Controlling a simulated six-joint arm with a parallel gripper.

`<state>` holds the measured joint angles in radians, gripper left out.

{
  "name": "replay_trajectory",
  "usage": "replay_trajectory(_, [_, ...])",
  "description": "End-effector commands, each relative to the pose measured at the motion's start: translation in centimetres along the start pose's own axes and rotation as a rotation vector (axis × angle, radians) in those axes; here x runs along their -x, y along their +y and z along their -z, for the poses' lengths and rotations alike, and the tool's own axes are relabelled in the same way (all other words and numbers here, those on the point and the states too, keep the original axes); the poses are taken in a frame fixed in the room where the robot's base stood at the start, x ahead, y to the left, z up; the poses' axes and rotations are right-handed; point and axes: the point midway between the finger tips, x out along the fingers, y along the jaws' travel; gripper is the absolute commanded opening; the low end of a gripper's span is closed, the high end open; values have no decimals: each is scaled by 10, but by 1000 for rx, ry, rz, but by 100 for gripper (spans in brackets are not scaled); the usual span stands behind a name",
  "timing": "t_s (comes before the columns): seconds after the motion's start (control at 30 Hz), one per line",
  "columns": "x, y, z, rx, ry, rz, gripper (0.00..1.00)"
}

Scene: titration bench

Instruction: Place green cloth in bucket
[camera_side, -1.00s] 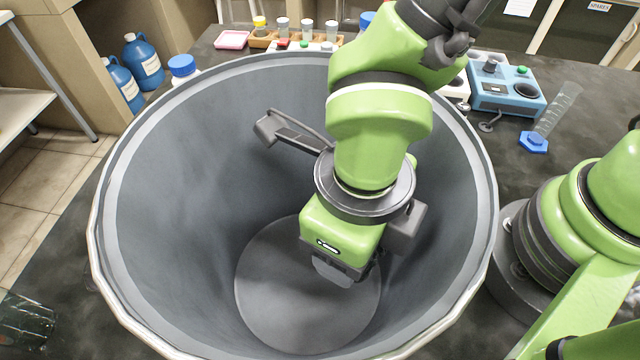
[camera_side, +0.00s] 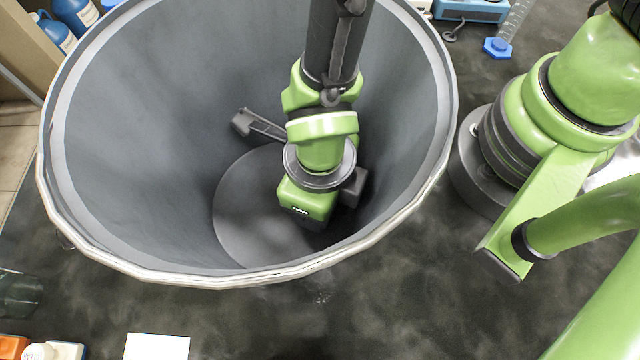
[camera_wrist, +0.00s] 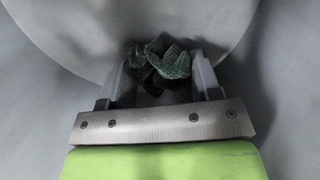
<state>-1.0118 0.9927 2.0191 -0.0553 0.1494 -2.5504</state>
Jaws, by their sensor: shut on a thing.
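The large grey bucket (camera_side: 130,130) stands on the dark bench in the side view, and my arm reaches down into it. My gripper (camera_wrist: 160,75) is inside the bucket, pointing down toward its round floor. In the wrist view the crumpled dark green cloth (camera_wrist: 170,62) is between the two fingers, and they are shut on it. The pale bucket floor (camera_wrist: 110,25) shows beyond the cloth. I cannot tell whether the cloth touches it. In the side view the fingers and cloth are hidden behind the gripper body.
The bucket's thick rim (camera_side: 445,150) surrounds my arm. Blue bottles (camera_side: 72,14) stand at the upper left. A measuring cylinder with a blue base (camera_side: 497,47) and a blue device (camera_side: 470,10) are behind, to the right. A white sheet (camera_side: 157,346) lies in front.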

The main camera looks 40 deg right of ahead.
Motion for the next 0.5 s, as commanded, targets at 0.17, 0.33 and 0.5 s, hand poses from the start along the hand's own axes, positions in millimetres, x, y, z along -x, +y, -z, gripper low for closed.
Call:
replay_trajectory(0.17, [-2, 0, 0, 0, 1, 1, 69])
replay_trajectory(0.33, [-2, 0, 0, 0, 1, 1, 84])
replay_trajectory(0.5, [-1, 0, 0, 0, 1, 0, 84])
